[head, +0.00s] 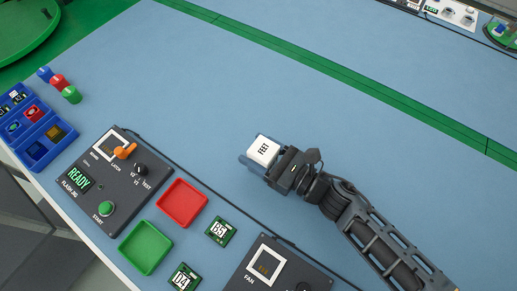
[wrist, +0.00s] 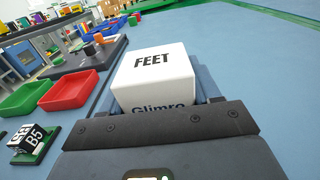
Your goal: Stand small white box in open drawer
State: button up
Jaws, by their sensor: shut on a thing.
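A small white box (head: 264,149) with "FEET" printed on its top face is held at the end of my gripper (head: 268,160), above the blue table. It also shows in the wrist view (wrist: 155,72), where more print on its near side is partly hidden by the gripper (wrist: 160,118). My gripper is shut on the box. How high the box is above the table is hard to tell. No open drawer can be made out in either view.
A red tray (head: 182,204) and a green tray (head: 145,248) lie left of my gripper, beside a dark control panel (head: 121,180). Small green boards (head: 221,231) and a second panel (head: 262,275) are nearer. A blue parts tray (head: 34,128) stands far left. The table beyond the box is clear.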

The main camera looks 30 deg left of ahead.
jog(key=shift+f+b, duration=0.25)
jog(key=shift+b, duration=0.05)
jog(key=o, duration=1.2)
jog(key=shift+c, duration=0.2)
jog(key=shift+r, duration=0.1)
